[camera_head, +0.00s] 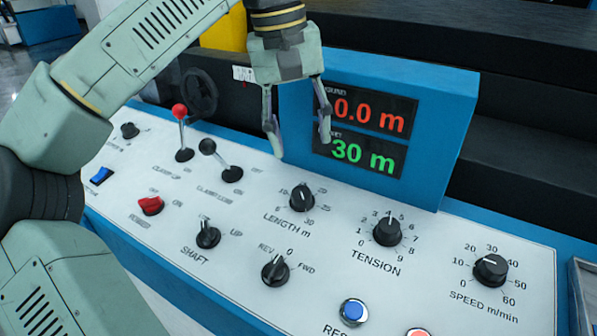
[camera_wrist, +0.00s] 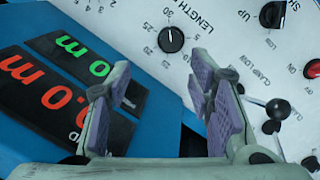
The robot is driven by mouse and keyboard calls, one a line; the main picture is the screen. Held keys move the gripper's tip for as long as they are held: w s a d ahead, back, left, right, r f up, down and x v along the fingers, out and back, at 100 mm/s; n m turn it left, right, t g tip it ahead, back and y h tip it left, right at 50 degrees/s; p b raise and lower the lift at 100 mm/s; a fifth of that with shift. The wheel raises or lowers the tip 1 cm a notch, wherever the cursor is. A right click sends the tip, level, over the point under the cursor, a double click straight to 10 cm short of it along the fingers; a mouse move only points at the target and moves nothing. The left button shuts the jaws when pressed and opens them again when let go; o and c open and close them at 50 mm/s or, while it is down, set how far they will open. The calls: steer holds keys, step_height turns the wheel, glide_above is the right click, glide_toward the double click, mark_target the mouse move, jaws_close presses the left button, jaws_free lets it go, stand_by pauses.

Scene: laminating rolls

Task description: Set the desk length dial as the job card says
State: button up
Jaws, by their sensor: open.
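The length dial (camera_head: 302,198) is a black round knob on the white sloped desk, with numbers around it and "LENGTH m" below. It also shows in the wrist view (camera_wrist: 171,39), upper middle. Its exact pointer setting is too small to read surely. The display (camera_head: 368,125) shows red "0.0 m" above green "30 m"; a finger partly covers its labels. My gripper (camera_head: 301,146) is open and empty, its fingers pointing down above and behind the dial, apart from it. In the wrist view, the fingers (camera_wrist: 160,78) stand wide apart below the dial. No readable job card shows.
The tension dial (camera_head: 387,231) and speed dial (camera_head: 490,270) lie to the right. A red-knobbed lever (camera_head: 181,130) and a black-knobbed lever (camera_head: 220,162) stand up on the left. The shaft switch (camera_head: 208,235), direction switch (camera_head: 275,271) and blue button (camera_head: 353,311) lie in front.

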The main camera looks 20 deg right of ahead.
mark_target(300, 190)
steer(key=shift+y, duration=0.3)
step_height(300, 190, down, 11)
steer(key=shift+w+d+r, duration=0.1)
steer(key=shift+c, duration=0.4)
jaws_close()
stand_by(0.3)
